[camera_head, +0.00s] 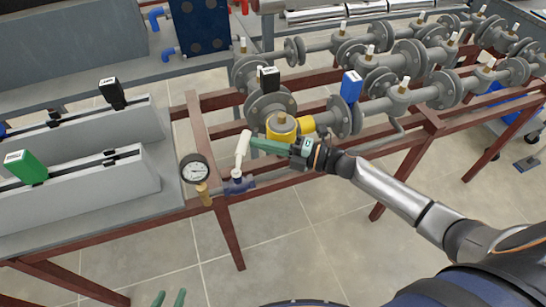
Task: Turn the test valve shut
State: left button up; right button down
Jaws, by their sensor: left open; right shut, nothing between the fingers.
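A small valve with a dark blue body (240,185), which I take for the test valve, sits on the red-brown frame beside a pressure gauge (195,169). Its white lever handle (243,148) stands up from the body, slightly tilted. My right gripper (256,144) comes in from the right with green fingers shut and empty. Its tips are at the right side of the white handle; I cannot tell whether they touch it.
A yellow fitting (282,127) stands right behind my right gripper. Grey flanged pipes with a black handle (270,78) and a blue handle (351,86) lie beyond. Grey troughs (80,185) fill the left. Open tiled floor (310,240) lies in front of the frame.

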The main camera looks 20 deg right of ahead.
jog(key=v, duration=1.2)
jog(key=s+a+n+t+h, duration=0.2)
jog(key=n+h, duration=0.1)
jog(key=n, duration=0.6)
jog(key=s+a+n+t+h+p, duration=0.15)
jog(key=n+h, duration=0.25)
jog(key=n, duration=0.6)
jog(key=s+a+n+t+h, duration=0.1)
jog(key=s+n+t+h, duration=0.15)
jog(key=n, duration=0.65)
jog(key=x, duration=0.4)
jog(key=a+p+x, duration=0.1)
jog(key=x, duration=0.7)
jog(key=shift+s+a+r, duration=0.1)
jog(key=shift+a, duration=0.3)
pick_arm(q)
jog(key=shift+s+a+r, duration=0.2)
jog(key=shift+a+r, duration=0.1)
jog(key=shift+r, duration=0.2)
jog(key=shift+s+a+r, duration=0.15)
jog(key=shift+a+r, duration=0.15)
jog(key=shift+r, duration=0.15)
pick_arm(e)
jog(key=shift+w+a, duration=0.3)
jog(key=shift+a, duration=0.25)
